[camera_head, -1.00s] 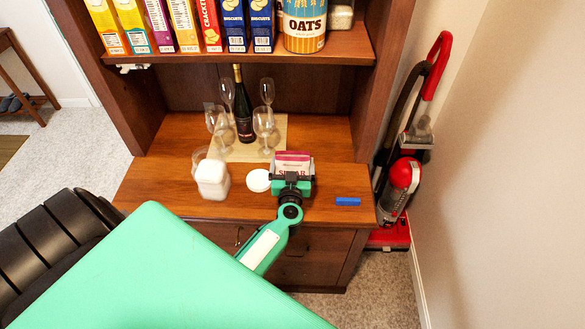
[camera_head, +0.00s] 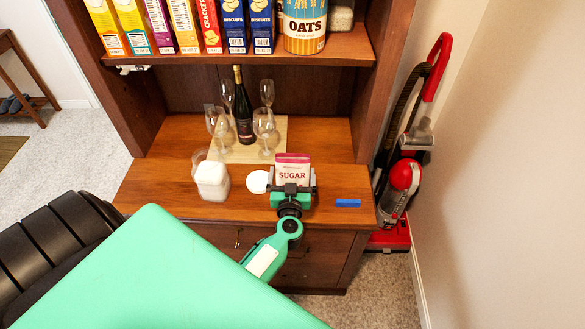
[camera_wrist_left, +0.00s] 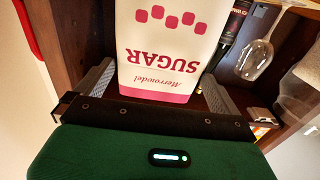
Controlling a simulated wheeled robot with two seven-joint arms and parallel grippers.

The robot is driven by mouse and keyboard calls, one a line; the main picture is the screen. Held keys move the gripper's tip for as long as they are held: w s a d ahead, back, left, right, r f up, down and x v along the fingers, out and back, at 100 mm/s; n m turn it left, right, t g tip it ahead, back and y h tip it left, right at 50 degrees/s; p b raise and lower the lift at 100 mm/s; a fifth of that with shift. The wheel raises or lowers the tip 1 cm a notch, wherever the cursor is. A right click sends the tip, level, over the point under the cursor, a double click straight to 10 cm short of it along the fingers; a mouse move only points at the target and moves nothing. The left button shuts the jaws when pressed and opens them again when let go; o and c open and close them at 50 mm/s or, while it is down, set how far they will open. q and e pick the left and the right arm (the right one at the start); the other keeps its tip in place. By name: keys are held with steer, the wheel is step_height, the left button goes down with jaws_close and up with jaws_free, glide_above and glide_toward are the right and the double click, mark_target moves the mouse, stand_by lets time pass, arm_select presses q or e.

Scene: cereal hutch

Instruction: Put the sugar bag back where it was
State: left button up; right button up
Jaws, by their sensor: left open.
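The sugar bag (camera_head: 292,170), white with a pink top band and the word SUGAR, stands upright on the wooden counter (camera_head: 150,182) of the hutch. My left gripper (camera_head: 292,190) is open in front of it at the counter's front part. In the left wrist view the bag (camera_wrist_left: 165,50) appears upside down between the two spread fingers (camera_wrist_left: 158,90), with space visible at the right finger. A white-filled clear container (camera_head: 212,180) stands to the left, with a round white lid (camera_head: 258,181) between it and the bag. My right gripper is not in view.
A blue item (camera_head: 348,203) lies right of the bag. A dark bottle (camera_head: 243,115) and several glasses (camera_head: 265,130) stand on a mat behind. The shelf (camera_head: 180,57) above holds boxes and an oats canister (camera_head: 304,27). A red vacuum (camera_head: 403,175) stands at right.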

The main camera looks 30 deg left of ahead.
arm_select(q)
steer(key=v, duration=0.8)
steer(key=shift+s+d+b, duration=0.2)
steer(key=shift+b, duration=0.2)
